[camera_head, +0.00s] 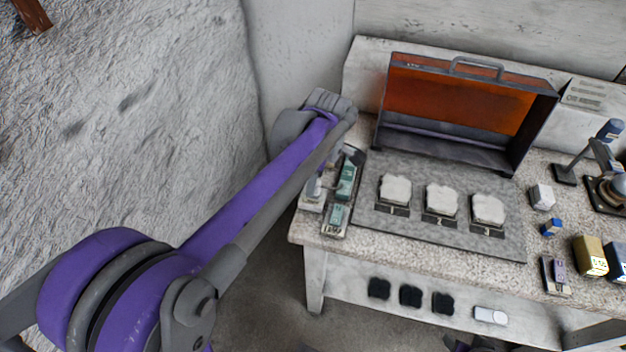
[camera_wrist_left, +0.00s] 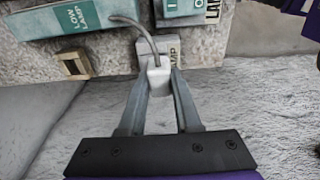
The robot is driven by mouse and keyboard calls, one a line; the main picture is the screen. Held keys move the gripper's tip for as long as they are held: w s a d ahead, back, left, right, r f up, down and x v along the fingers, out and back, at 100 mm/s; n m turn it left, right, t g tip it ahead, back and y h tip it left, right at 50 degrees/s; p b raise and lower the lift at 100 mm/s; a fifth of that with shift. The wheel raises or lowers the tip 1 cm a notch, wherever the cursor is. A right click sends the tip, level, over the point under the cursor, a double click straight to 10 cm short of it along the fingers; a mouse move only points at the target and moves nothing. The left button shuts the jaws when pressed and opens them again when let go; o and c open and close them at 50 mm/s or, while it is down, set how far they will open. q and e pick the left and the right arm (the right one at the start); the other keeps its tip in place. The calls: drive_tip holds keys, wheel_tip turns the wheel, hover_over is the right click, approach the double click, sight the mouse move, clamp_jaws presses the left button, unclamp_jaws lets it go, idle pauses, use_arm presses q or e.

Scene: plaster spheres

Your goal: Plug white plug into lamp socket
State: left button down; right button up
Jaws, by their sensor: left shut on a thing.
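My left gripper (camera_wrist_left: 158,78) is shut on the white plug (camera_wrist_left: 158,76), with one fingertip on each side. A grey cable curves up from the plug. The plug is in front of a pale socket block (camera_wrist_left: 173,48) whose label is partly covered and shows "MP". I cannot tell whether the plug is in it or only against it. In the head view, my left arm reaches to the table's left corner, where the gripper (camera_head: 314,188) is small and partly hidden by the arm. My right gripper is not in view.
A teal "LOW LAMP" box (camera_wrist_left: 75,17) and a teal switch (camera_wrist_left: 185,8) sit by the socket. An orange-lined open case (camera_head: 455,98) stands behind a grey mat (camera_head: 420,228) with several white pads. A desk lamp (camera_head: 598,152) and small boxes (camera_head: 590,256) are at right.

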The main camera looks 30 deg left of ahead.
use_arm(q)
drive_tip(key=shift+f+b, duration=0.35)
drive_tip(key=shift+f, duration=0.3)
drive_tip(key=c, duration=0.5)
unclamp_jaws()
drive_tip(key=shift+r, duration=0.1)
drive_tip(key=shift+r+p, duration=1.55)
drive_tip(key=shift+r, duration=0.4)
drive_tip(key=s+d+m+t+p, duration=0.1)
drive_tip(key=s+d+m+t, duration=0.1)
drive_tip(key=s+m, duration=0.3)
drive_tip(key=s+d+f+m+t+h+p, duration=0.1)
drive_tip(key=s+d+m+t, duration=0.1)
drive_tip(key=s+m, duration=0.3)
drive_tip(key=s+d+f+m+t+p, duration=0.1)
drive_tip(key=s+m, duration=0.4)
drive_tip(key=m, duration=0.5)
drive_tip(key=shift+s+d+f+m+t, duration=0.1)
drive_tip(key=shift+s+d+m+t, duration=0.1)
drive_tip(key=shift+d, duration=0.25)
drive_tip(key=shift+s+d+f+m+t, duration=0.1)
drive_tip(key=shift+d+m+t, duration=0.1)
drive_tip(key=shift+d, duration=0.25)
